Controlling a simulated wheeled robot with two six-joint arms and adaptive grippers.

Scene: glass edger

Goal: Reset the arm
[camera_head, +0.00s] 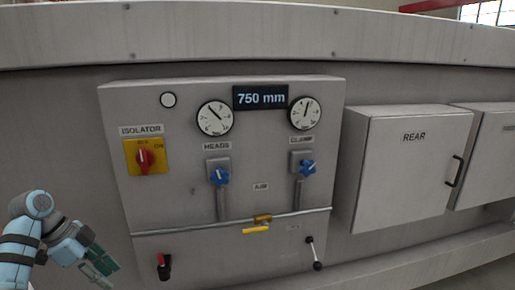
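My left arm comes in at the lower left, blue and grey with dark bands. My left gripper (100,265) has green fingers pointing down and to the right. It is in front of the machine's lower left part, left of the red-handled lever (163,266). I see nothing held in it; its fingers are too small and close in the picture to tell the gap. My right gripper is not in view.
The grey control panel (255,175) carries a red isolator switch (145,157), two gauges, two blue knobs, a yellow-handled valve (257,229) and a black-knobbed lever (314,254). A REAR cabinet (405,165) stands out at the right. A ledge runs below.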

